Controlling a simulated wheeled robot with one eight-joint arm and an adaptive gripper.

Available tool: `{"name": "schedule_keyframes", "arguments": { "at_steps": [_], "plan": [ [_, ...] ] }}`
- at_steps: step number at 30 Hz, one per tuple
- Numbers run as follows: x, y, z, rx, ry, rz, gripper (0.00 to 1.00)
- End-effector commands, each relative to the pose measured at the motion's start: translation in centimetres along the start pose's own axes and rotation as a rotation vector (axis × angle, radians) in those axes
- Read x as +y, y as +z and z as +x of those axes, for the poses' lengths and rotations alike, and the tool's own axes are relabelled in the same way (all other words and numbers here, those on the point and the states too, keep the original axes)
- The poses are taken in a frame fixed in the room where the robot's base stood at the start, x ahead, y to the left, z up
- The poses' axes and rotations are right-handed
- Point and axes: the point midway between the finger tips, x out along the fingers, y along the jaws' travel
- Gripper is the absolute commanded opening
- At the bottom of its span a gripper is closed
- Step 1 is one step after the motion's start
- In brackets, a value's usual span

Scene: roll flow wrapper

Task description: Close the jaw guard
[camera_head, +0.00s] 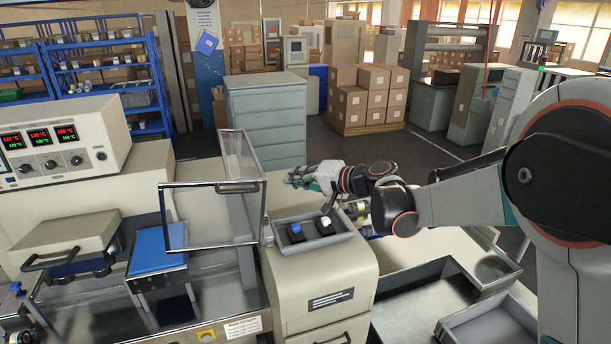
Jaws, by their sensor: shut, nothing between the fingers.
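The jaw guard (210,215) is a clear panel hood with a dark frame at the centre left. A dark bar handle (238,188) sits near its upper right corner. The guard stands raised above the machine bed, beside a blue-topped block (158,252). My gripper (293,179) is to the right of the guard, with its fingertips pointing left. It is shut and empty, with a visible gap in the picture between it and the handle. My arm reaches in from the right.
A grey tray (345,240) with small dark, blue-topped and white-topped items sits on a beige cabinet (318,285) below my gripper. A control box (65,145) with red displays and a black-handled cover (62,240) are at left. A metal trough (440,290) lies lower right.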

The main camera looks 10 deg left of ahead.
Motion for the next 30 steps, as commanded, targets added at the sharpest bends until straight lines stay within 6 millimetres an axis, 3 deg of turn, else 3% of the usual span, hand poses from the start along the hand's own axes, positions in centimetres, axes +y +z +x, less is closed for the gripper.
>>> {"name": "schedule_keyframes", "arguments": {
  "at_steps": [6, 12, 30],
  "plan": [
    [-0.2, 0.1, 4.3, -0.003, -0.001, 0.0, 0.0],
    [-0.1, 2.0, 6.1, -0.002, 0.0, -0.001, 0.0],
    [-0.1, 2.9, 6.9, 0.0, 0.002, -0.003, 0.0]
  ]
}}
